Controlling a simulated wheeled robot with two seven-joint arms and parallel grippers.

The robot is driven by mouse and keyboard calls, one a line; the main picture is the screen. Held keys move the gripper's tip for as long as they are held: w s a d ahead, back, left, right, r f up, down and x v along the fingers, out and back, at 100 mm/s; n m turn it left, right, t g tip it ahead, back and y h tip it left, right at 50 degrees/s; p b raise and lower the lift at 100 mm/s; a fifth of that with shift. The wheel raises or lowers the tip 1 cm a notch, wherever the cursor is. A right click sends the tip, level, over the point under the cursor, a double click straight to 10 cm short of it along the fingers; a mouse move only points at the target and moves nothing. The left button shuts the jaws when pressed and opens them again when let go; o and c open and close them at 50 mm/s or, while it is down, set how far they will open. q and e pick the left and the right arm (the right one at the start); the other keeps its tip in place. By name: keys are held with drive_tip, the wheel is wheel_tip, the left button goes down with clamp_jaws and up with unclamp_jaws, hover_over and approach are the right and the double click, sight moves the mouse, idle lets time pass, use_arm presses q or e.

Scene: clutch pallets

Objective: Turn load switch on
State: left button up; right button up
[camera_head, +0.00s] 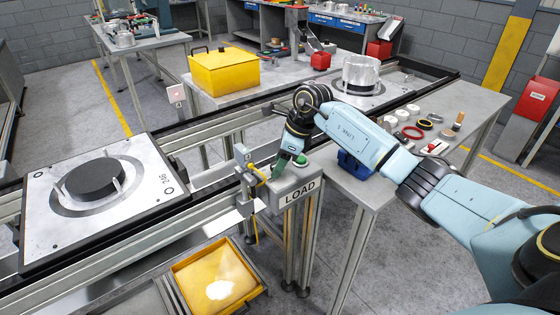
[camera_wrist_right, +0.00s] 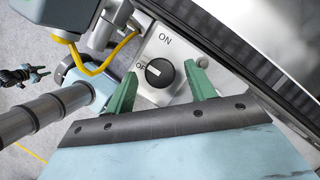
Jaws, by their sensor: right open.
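The load switch is a round black rotary knob (camera_wrist_right: 159,73) with a white pointer mark, on a grey plate marked ON at the top and OFF at the left. Its pointer is turned left, toward OFF. In the head view, the switch box labelled LOAD (camera_head: 300,192) stands on a post beside the conveyor rail. My right gripper (camera_head: 292,161) is at the top of this box. In the right wrist view, its green fingers (camera_wrist_right: 160,72) are open, one on each side of the knob with gaps between. In the head view the knob is hidden. My left gripper is out of view.
A pallet (camera_head: 153,211) with a black disc sits on the left conveyor. A yellow cable (camera_wrist_right: 107,62) and grey bracket are close beside the switch. A yellow bin (camera_head: 223,68) and a table of small parts (camera_head: 484,107) are behind. A yellow tray (camera_head: 181,275) is below left.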

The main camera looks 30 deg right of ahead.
drive_tip(key=shift+f, duration=0.1)
drive_tip(key=c, duration=1)
drive_tip(key=shift+o, duration=0.2)
drive_tip(key=shift+m, duration=0.3)
drive_tip(key=shift+m+t+h+p, duration=0.45)
drive_tip(key=shift+m+p, duration=0.35)
drive_tip(key=shift+m, duration=0.4)
drive_tip(key=m, duration=0.1)
drive_tip(key=m+h+p, duration=0.1)
drive_tip(key=shift+s+a+m+t, duration=0.15)
drive_tip(key=shift+m+t, duration=0.1)
drive_tip(key=shift+m, duration=0.15)
drive_tip(key=m+h, duration=0.1)
drive_tip(key=m, duration=0.2)
drive_tip(key=shift+a+p, duration=0.15)
drive_tip(key=shift+p, duration=0.2)
drive_tip(key=shift+a+m+h, duration=0.1)
drive_tip(key=shift+m+h, duration=0.55)
drive_tip(key=shift+m, duration=0.95)
